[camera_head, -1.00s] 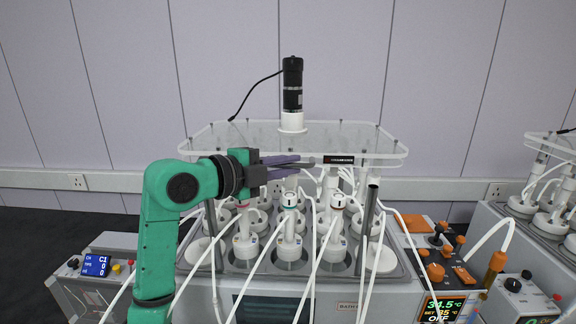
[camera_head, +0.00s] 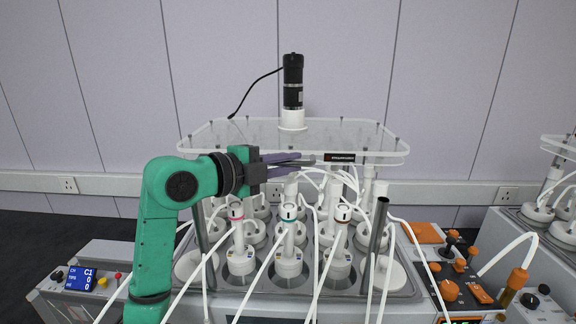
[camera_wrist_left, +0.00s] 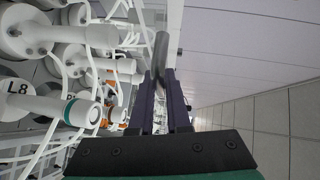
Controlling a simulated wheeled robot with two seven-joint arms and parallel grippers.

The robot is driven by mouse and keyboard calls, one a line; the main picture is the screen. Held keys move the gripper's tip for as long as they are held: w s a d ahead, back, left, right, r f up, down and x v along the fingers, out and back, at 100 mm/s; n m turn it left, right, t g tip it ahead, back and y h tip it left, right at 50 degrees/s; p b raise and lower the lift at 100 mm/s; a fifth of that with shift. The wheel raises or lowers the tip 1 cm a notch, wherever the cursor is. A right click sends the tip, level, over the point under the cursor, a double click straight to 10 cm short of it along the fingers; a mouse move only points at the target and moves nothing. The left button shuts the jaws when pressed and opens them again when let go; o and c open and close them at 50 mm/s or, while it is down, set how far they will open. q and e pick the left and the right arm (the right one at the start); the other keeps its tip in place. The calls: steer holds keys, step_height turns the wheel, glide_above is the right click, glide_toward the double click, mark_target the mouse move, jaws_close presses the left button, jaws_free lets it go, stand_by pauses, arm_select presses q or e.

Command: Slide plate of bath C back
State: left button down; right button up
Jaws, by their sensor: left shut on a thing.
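The plate of bath C (camera_head: 230,135) is a clear sheet above the bath (camera_head: 395,285), with a black cylindrical device on a white base (camera_head: 292,95) standing on it. My left gripper (camera_head: 298,160) reaches in from the left at the plate's front edge, its purple fingers shut on a grey part there. In the left wrist view the gripper (camera_wrist_left: 162,80) has a thin dark grey piece (camera_wrist_left: 161,52) between its fingers; the clear sheet is hard to make out there. My right gripper is not in view.
A control box (camera_head: 92,282) is at left, an orange-knobbed panel (camera_head: 455,275) at right. Another bath (camera_head: 535,250) stands far right. The wall is behind.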

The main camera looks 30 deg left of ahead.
arm_select(q)
steer(key=shift+w+a+f, duration=0.1)
steer(key=shift+w+a, duration=0.15)
steer(key=shift+s+d, duration=0.2)
steer(key=shift+d, duration=0.05)
steer(key=c, duration=0.9)
jaws_free()
steer(key=shift+s+r, duration=0.2)
steer(key=shift+s, duration=0.05)
steer(key=shift+f, duration=0.15)
steer(key=b+v, duration=0.5)
steer(key=v, duration=0.9)
steer(key=shift+s+a+b, duration=0.1)
steer(key=shift+s+b, duration=0.2)
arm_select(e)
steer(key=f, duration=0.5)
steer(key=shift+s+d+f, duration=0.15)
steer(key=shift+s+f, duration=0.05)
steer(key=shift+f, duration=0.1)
